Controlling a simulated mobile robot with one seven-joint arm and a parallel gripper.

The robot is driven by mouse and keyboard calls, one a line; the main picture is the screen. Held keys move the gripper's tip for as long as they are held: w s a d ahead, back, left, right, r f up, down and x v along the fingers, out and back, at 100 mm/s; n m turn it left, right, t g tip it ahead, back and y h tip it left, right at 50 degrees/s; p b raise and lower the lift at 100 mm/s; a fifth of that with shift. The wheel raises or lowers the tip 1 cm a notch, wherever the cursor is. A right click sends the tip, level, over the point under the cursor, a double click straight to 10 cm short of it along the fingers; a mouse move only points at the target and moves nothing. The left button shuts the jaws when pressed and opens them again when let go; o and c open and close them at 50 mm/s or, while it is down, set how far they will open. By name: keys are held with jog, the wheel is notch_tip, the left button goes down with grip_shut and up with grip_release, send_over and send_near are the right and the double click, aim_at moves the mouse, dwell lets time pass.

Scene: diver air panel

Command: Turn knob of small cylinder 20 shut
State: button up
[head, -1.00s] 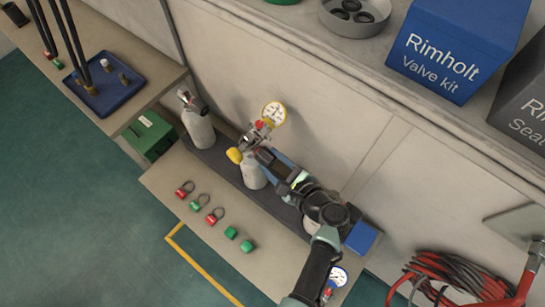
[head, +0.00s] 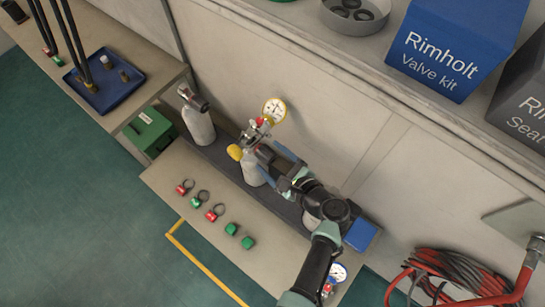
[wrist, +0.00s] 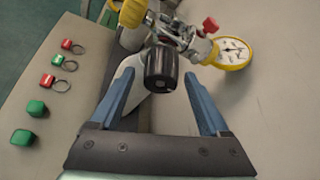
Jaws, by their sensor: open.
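A small pale cylinder (head: 252,172) stands in the middle of the dark strip on the bench, with a yellow cap (head: 235,153) and a yellow-rimmed gauge (head: 274,110) at its valve. Its black knob (wrist: 161,68) faces my gripper in the wrist view. My gripper (wrist: 160,80) is open, with one blue finger on each side of the knob's near end and gaps showing on both sides. The head view shows my gripper (head: 272,162) at the valve, partly hiding the cylinder. No number on the cylinder is readable.
Another pale cylinder (head: 199,125) stands to the left. Several red and green caps (head: 231,229) lie along the bench front (head: 180,215). A wall panel rises close behind the cylinders. A blue block (head: 361,235) sits right of my arm.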

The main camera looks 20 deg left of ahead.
jog(key=v, duration=1.3)
jog(key=shift+b, duration=0.45)
jog(key=shift+s, duration=0.1)
